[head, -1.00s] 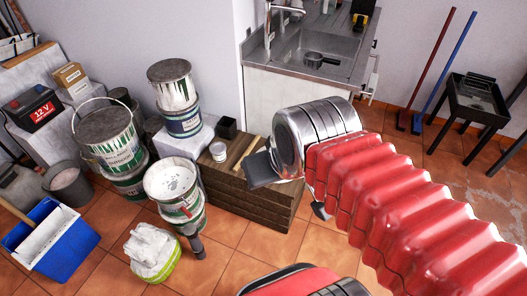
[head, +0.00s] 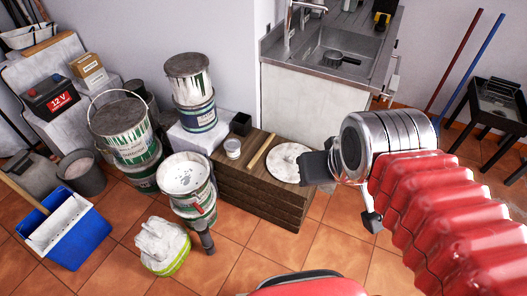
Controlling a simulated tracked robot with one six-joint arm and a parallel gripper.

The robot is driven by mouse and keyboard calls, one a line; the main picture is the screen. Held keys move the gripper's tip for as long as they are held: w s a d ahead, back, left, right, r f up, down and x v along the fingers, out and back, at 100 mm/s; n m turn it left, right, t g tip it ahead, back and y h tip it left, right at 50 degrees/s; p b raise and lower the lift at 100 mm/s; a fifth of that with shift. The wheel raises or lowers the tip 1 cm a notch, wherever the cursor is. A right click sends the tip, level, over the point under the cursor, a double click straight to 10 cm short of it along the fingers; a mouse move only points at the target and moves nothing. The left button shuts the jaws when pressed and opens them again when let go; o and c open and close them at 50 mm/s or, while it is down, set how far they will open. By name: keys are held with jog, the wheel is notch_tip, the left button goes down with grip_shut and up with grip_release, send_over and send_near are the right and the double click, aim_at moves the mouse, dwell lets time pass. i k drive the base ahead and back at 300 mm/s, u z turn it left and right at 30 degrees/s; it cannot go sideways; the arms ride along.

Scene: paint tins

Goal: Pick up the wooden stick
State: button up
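The wooden stick (head: 262,150) is a short, pale, flat piece lying on top of a dark wooden box (head: 262,201) in the head view. It lies between a small white pot (head: 232,148) and a round white-smeared disc (head: 284,165). My gripper (head: 308,168) is dark, at the end of my silver and red arm. In the picture it is to the right of the stick, apart from it, and overlaps the disc's right edge. Its fingers merge into one dark shape, so I cannot tell their opening.
A black cup (head: 240,124) stands behind the stick. Paint tins (head: 190,92) (head: 186,178) stand to the left, some stacked. A sink unit (head: 315,98) stands behind the box. Tiled floor (head: 262,250) is clear in front of the box.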

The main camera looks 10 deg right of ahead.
aim_at(269, 139)
jog(key=u, duration=0.05)
jog(key=i, duration=1)
jog(key=z, duration=0.05)
